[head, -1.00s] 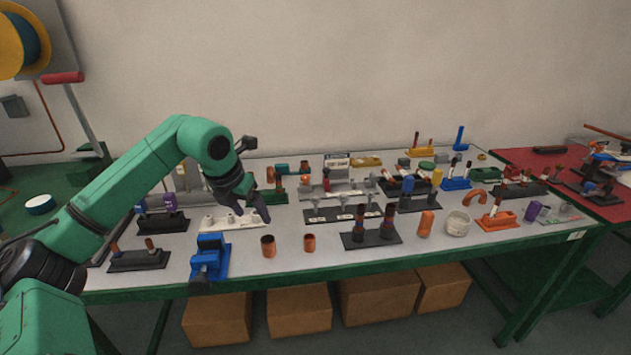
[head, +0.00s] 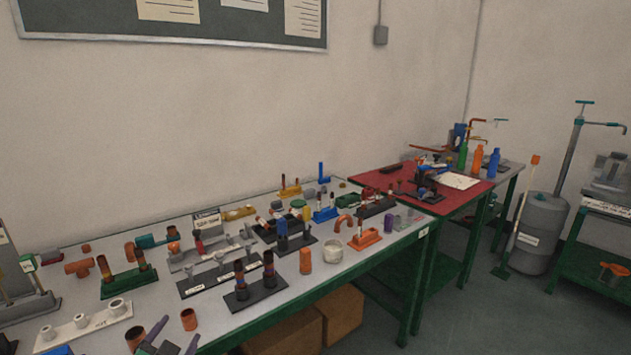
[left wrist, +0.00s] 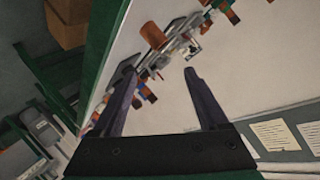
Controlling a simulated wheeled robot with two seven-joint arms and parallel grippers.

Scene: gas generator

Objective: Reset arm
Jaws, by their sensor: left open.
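My left gripper (head: 172,335) shows at the bottom left of the head view, over the front of the white workbench (head: 345,272). Its two dark fingers are spread with nothing between them. In the left wrist view the same gripper (left wrist: 158,95) has its fingers wide apart and empty, with the bench top and its parts beyond them. My left arm's links are outside the head view. My right gripper is in neither view.
A copper fitting (head: 189,320) stands close to the left gripper's fingers. A white holder with pegs (head: 80,328) lies to its left. Several pipe stands fill the bench. A red-topped table (head: 445,204) and a grey barrel (head: 541,235) stand to the right.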

